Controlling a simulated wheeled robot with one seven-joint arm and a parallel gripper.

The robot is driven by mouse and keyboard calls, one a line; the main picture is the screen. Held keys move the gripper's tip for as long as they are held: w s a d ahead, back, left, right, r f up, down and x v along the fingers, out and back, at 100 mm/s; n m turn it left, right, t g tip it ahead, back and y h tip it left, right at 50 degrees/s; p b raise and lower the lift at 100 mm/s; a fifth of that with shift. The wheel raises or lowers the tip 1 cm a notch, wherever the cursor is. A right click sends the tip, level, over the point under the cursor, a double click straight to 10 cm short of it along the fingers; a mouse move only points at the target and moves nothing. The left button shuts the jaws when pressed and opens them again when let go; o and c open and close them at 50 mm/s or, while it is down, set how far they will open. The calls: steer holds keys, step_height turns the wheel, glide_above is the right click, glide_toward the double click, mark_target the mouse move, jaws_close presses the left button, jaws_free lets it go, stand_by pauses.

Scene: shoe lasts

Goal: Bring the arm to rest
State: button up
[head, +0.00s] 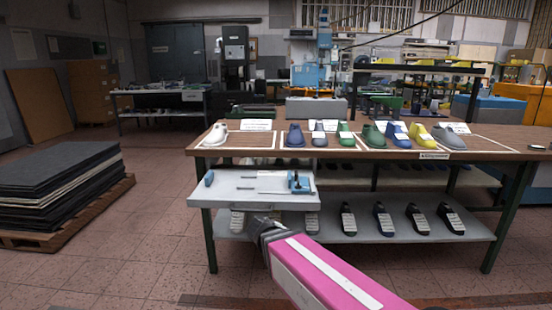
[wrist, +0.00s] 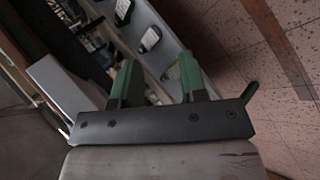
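My arm, with a pink and white link, reaches in from the bottom right of the head view. My gripper (head: 257,222) is in front of the workbench, just below the front of the grey tool tray (head: 215,200). In the wrist view my gripper (wrist: 158,76) has its two green fingers well apart, with nothing between them. Beyond the fingers, the wrist view shows the grey lower shelf (wrist: 172,50) and labelled dark lasts (wrist: 150,38). In the head view the fingertips are small and hard to make out.
Stacked dark sheets (head: 55,175) lie on a pallet at left. Floor between is clear.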

steer(key=s+d+f+m+g+y, duration=0.3)
steer(key=d+f+m, duration=0.1)
steer(key=d, duration=0.3)
steer(key=s+d+f+m+g+y, duration=0.2)
steer(key=d+f+m+g+y, duration=0.1)
steer(key=d, duration=0.5)
steer(key=shift+s+d+f+m+y, duration=0.2)
steer(key=shift+s+f+m+y, duration=0.25)
steer(key=shift+f, duration=0.2)
